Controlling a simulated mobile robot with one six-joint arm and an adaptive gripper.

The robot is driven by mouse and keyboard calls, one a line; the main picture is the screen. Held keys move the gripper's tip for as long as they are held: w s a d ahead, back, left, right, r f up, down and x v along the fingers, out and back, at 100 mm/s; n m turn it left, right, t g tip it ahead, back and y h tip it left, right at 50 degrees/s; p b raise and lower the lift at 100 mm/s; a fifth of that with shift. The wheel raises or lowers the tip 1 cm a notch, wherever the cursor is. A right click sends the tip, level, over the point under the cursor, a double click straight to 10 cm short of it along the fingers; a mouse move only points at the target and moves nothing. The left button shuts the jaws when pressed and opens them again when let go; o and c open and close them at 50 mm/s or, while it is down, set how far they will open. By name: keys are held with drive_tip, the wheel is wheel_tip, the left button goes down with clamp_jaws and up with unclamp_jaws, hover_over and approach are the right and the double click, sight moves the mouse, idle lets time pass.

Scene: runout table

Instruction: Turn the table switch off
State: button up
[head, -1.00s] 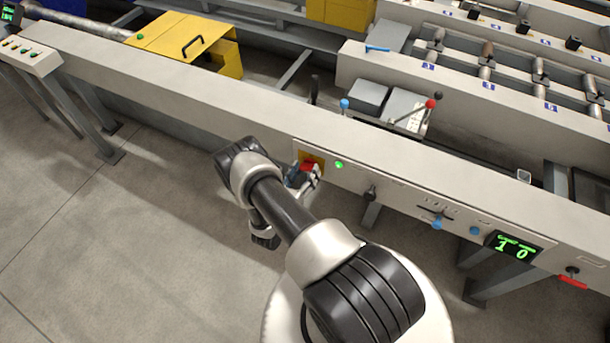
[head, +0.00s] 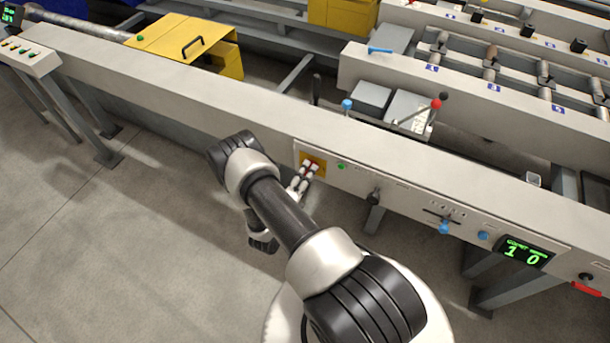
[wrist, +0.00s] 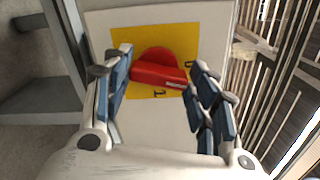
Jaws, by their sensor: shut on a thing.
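The table switch is a red rotary knob (wrist: 158,68) on a yellow plate (wrist: 182,42), set in the light front panel. The plate bears the marks 1 and 0. A white line on the knob's handle points between the two marks, towards the lower right in the wrist view.
A small green lamp (head: 341,167) sits right of the switch. Farther right on the panel are a black knob (head: 374,197), blue controls (head: 444,227) and a green display (head: 525,252) reading 1 0. Open floor lies left of my arm.

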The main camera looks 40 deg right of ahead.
drive_tip(key=shift+n, duration=1.6)
drive_tip(key=o, duration=1.1)
drive_tip(key=shift+c, duration=0.2)
drive_tip(key=shift+a, duration=0.1)
drive_tip(key=v, duration=1.2)
drive_tip(key=shift+w, duration=0.1)
